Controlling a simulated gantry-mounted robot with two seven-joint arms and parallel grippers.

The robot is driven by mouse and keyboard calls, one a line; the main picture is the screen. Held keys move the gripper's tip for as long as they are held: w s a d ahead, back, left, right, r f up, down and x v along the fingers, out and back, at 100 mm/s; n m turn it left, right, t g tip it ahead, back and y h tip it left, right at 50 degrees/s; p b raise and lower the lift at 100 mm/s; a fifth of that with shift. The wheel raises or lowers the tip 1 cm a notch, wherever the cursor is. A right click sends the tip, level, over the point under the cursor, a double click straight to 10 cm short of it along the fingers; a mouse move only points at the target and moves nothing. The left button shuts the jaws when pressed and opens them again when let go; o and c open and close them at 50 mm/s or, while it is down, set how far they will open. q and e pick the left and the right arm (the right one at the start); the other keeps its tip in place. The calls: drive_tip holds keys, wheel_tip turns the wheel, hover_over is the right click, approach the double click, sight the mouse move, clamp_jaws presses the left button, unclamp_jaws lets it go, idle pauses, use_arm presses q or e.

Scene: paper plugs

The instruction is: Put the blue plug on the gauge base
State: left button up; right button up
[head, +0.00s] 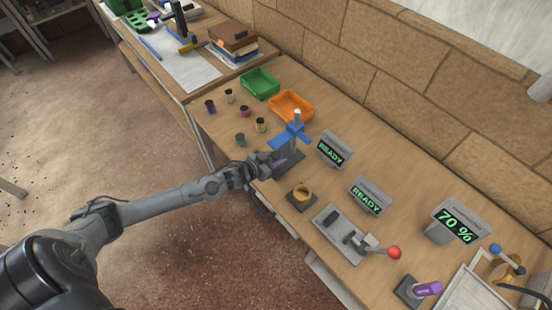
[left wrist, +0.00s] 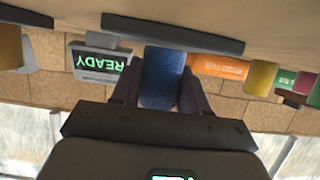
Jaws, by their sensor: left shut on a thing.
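My left gripper (head: 277,162) is beside the blue-armed stand (head: 292,134) at the middle of the bench. In the left wrist view, the gripper (left wrist: 160,92) is shut on the blue plug (left wrist: 163,72), a cylinder held between its two fingers. In the head view, I cannot make out the plug, which the gripper seems to hide. A dark base (head: 292,160) under the blue-armed stand may be the gauge base, but I cannot tell for sure. My right gripper is not in view.
Behind are a green tray (head: 260,83) and an orange tray (head: 291,105).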

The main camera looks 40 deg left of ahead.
use_arm(q)
drive_tip(key=shift+f, duration=0.2)
drive_tip(key=o, duration=1)
drive_tip(key=shift+o, duration=0.2)
drive_tip(key=shift+r, duration=0.1)
